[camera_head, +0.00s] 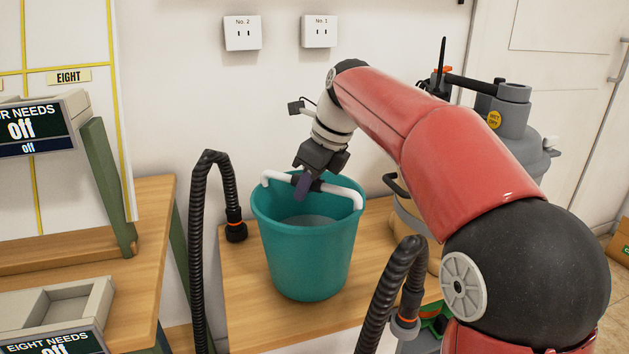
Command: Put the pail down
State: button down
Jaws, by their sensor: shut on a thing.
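The teal pail (305,254) is upright over the wooden bench top (250,322), with greyish contents visible inside. I cannot tell whether its base touches the bench. My gripper (303,188) reaches down from above and is shut on the handle's middle. My red arm comes in from the right. The far fingertip is partly hidden.
Black ribbed hoses stand left (197,240) and right (383,290) of the pail. A grey wet-dry vacuum (515,140) stands behind my arm. Another wooden table (150,215) with trays and signs is at left. Bare bench shows in front of the pail.

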jog(key=shift+f+b, duration=0.5)
jog(key=shift+f, duration=0.3)
jog(key=shift+r, duration=0.1)
jog(key=c, duration=1.6)
grip_release()
jog(key=shift+f, duration=0.25)
jog(key=o, duration=0.4)
